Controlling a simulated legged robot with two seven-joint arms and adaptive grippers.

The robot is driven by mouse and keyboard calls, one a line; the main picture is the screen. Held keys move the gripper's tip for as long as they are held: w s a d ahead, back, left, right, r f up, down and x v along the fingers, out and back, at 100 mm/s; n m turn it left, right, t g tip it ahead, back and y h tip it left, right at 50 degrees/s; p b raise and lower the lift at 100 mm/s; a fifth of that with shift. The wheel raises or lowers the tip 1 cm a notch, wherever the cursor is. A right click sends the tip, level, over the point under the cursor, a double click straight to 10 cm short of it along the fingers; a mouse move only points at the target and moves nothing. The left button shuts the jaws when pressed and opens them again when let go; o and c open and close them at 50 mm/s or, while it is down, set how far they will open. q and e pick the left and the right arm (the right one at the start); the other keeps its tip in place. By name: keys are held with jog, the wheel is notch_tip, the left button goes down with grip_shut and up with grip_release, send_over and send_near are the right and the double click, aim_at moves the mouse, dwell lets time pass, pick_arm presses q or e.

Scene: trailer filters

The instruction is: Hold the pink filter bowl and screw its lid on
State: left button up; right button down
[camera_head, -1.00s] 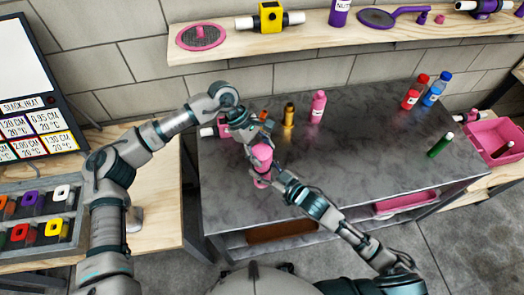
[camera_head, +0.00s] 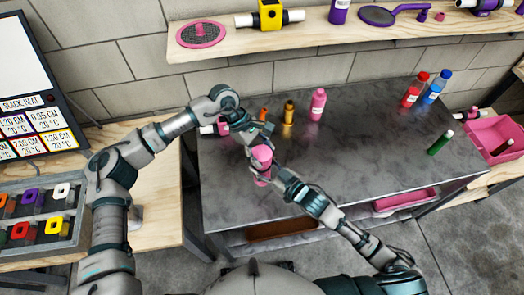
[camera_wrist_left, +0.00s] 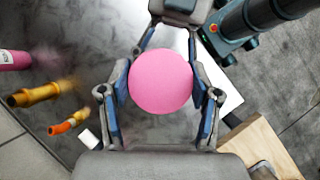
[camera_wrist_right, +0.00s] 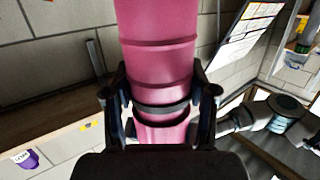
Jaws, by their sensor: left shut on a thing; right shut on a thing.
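The pink lid (camera_head: 262,153) is above the table's left half in the head view. It fills the middle of the left wrist view as a smooth pink disc (camera_wrist_left: 160,80). My left gripper (camera_head: 256,143) is shut on it, with fingers on both sides. The pink filter bowl (camera_head: 263,177) is just below the lid, roughly in line with it. My right gripper (camera_head: 268,172) is shut around it from the right. The right wrist view shows a pink cylinder (camera_wrist_right: 158,55) with a dark band between the fingers. I cannot tell whether the threads are engaged.
A pink bottle (camera_head: 317,104) and a gold fitting (camera_head: 288,113) stand behind on the dark table (camera_head: 360,150). A pink crate (camera_head: 495,138) is at the far right.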

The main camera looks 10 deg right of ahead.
pick_arm(q)
jog(key=shift+f, duration=0.5)
jog(key=m+g+y, duration=0.1)
jog(key=m, duration=0.1)
jog(key=m+g+y, duration=0.1)
jog(key=m, duration=0.2)
jog(key=shift+m, duration=0.3)
jog(key=m+y, duration=0.1)
jog(key=m, duration=0.1)
jog(key=m+y, duration=0.2)
jog(key=m, duration=0.1)
jog(key=shift+w+g, duration=0.1)
jog(key=shift+g, duration=0.3)
jog(key=m+y, duration=0.1)
jog(key=m, duration=0.1)
jog(key=m+y, duration=0.1)
jog(key=m, duration=0.1)
jog(key=shift+d+m+y, duration=0.15)
jog(key=shift+m+y, duration=0.15)
jog(key=shift+m, duration=0.1)
jog(key=m+t+y, duration=0.1)
jog(key=m, duration=0.2)
jog(key=shift+m+t+y, duration=0.3)
jog(key=shift+m, duration=0.1)
jog(key=shift+w+a, duration=0.15)
jog(key=shift+a, duration=0.2)
